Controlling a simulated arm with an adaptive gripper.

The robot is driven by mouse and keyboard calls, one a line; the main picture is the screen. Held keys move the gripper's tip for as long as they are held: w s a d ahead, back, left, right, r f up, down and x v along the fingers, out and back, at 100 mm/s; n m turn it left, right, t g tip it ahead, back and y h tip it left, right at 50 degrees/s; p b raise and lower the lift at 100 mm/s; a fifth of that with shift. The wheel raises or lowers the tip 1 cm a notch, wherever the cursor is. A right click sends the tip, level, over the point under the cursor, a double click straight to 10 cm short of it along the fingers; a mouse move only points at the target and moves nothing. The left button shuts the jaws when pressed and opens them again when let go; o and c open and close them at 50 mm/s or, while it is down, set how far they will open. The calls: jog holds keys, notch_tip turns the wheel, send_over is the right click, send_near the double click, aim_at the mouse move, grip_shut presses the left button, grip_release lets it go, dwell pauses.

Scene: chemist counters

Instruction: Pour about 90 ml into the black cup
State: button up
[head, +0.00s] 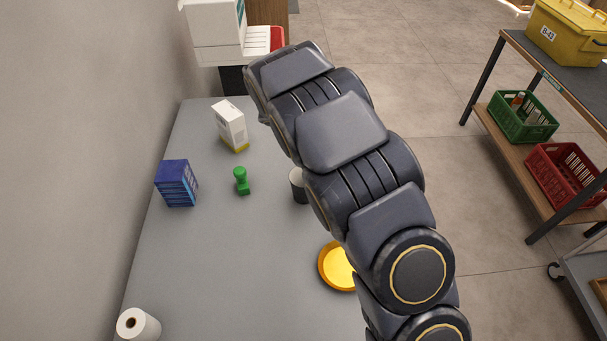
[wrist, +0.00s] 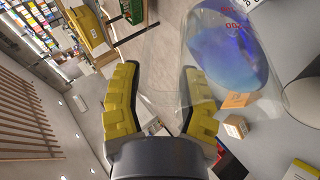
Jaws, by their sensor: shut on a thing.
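The black cup (head: 298,187) stands on the grey counter in the head view, dark outside with a pale rim, partly covered by my arm. In the wrist view my gripper (wrist: 160,100) has its yellow fingers shut on a clear glass vessel (wrist: 166,75). The vessel is tilted in the picture, with blue-violet liquid (wrist: 228,52) in its wide part at the upper right. Red markings show near the liquid. My gripper and the vessel are hidden behind my arm in the head view. I cannot tell whether liquid is leaving the vessel.
On the counter (head: 205,265) are a blue box (head: 176,184), a white and yellow box (head: 230,125), a green stamp-like object (head: 241,181), a round yellow dish (head: 334,266) and a white roll (head: 138,325). A white machine (head: 215,30) stands at the far end. The counter's left middle is clear.

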jog(key=shift+a+r+h, duration=0.2)
jog(key=shift+r+h, duration=0.15)
jog(key=shift+h, duration=0.05)
jog(key=shift+a+r, duration=0.2)
jog(key=shift+a+f+h, duration=0.15)
jog(key=shift+f+h, duration=0.2)
jog(key=shift+h, duration=0.25)
jog(key=shift+a+f+n+h, duration=0.3)
jog(key=shift+a+f+h, duration=0.05)
jog(key=shift+f+h, duration=0.1)
jog(key=shift+w+a+f, duration=0.1)
jog(key=shift+a, duration=0.05)
jog(key=shift+a+r+t+h+b, duration=0.3)
jog(key=shift+a+r+h+b, duration=0.15)
jog(key=shift+a+h, duration=0.25)
dwell(1.3)
jog(key=shift+d, duration=0.1)
